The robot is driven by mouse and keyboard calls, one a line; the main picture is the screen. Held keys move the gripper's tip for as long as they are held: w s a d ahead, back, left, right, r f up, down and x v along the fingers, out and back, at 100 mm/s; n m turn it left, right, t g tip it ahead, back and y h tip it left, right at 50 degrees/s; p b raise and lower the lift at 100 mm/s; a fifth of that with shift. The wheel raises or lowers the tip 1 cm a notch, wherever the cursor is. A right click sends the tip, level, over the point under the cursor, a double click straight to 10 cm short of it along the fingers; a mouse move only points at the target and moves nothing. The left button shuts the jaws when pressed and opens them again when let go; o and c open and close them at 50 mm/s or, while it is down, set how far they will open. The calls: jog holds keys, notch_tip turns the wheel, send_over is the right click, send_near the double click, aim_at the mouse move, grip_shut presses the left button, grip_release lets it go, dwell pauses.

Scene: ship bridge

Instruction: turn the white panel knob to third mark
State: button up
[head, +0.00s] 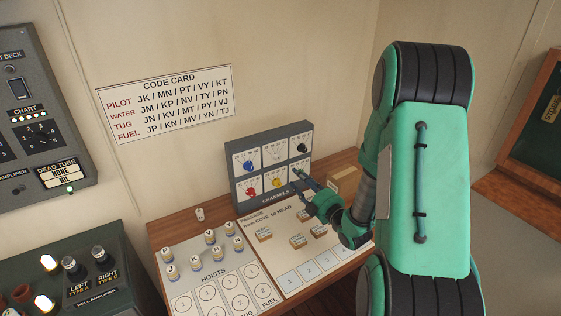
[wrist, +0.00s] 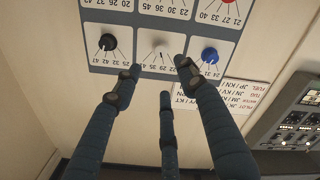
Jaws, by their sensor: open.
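The white panel knob (head: 274,153) is in the middle of the top row of the grey channels panel (head: 309,133). In the wrist view, which is upside down, the white knob (wrist: 160,46) sits between the black knob (wrist: 109,42) and the blue knob (wrist: 209,56). Marks and numbers fan out around it; I cannot tell its pointer's mark. My gripper (wrist: 158,78) is open and empty, its fingers spread below the white knob in the picture, apart from it. In the head view my gripper (head: 302,182) is in front of the panel's lower right.
The red knob (head: 250,194) and yellow knob (head: 276,183) are in the bottom row. Labelled blocks and lettered pegs (head: 210,236) stand on the desk below the panel. A cardboard box (head: 344,181) is right of the panel. The code card (head: 168,104) hangs on the wall.

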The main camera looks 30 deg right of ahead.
aim_at(280, 159)
jog(key=shift+w, duration=0.1)
jog(key=w+b, duration=0.1)
jog(key=w, duration=1.2)
jog(key=shift+w, duration=0.3)
grip_shut()
